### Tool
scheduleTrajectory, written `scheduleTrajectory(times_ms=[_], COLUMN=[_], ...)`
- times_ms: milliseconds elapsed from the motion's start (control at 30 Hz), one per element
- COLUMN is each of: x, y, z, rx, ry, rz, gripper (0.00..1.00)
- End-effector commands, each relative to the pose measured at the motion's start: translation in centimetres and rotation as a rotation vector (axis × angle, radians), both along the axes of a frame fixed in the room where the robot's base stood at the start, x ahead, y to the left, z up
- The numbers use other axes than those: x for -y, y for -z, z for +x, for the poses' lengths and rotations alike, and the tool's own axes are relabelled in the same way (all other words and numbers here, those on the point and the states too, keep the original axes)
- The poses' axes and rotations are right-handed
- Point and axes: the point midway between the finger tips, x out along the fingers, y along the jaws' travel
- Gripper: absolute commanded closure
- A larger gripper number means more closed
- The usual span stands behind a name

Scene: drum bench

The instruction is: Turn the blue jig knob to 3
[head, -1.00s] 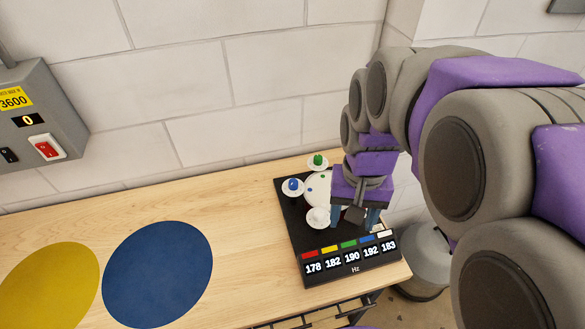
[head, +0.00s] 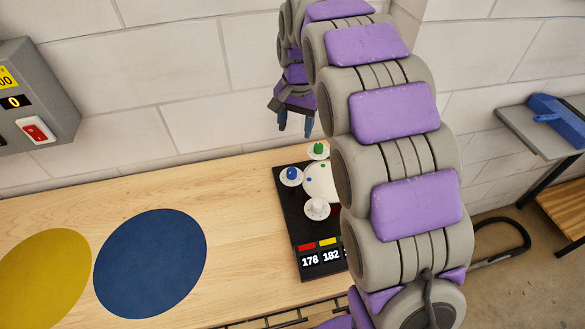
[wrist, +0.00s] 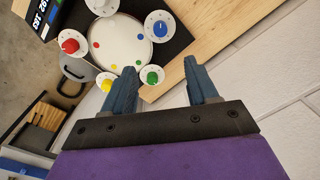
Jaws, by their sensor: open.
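The blue jig knob (head: 291,174) sits on a white dial at the left side of the black jig board (head: 287,219). It also shows in the wrist view (wrist: 160,28), at the top, beyond my fingers; its dial digits are too small to read. My gripper (head: 295,130) is open and empty, raised above the back of the board near the wall. In the wrist view its two blue fingers (wrist: 163,80) are spread apart, with the green knob (wrist: 152,77) close beside the left finger.
Red (wrist: 70,45), yellow (wrist: 106,84) and white (head: 316,207) knobs surround a round white drum head (wrist: 118,43). My arm hides the board's right part. Left on the bench lie blue (head: 150,263) and yellow (head: 42,280) discs. A grey switch box (head: 48,100) hangs on the wall.

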Motion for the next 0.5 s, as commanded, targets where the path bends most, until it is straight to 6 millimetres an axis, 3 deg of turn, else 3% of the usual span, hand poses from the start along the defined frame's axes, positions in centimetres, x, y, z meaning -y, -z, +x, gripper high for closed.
scheduleTrajectory(times_ms=[167, 500], x=[-0.1, -0.3], y=[2.0, 8.7], z=[0.0, 0.1], rx=[-0.004, -0.005], ry=[0.000, -0.001], rz=[0.000, 0.000], gripper=[0.42, 0.42])
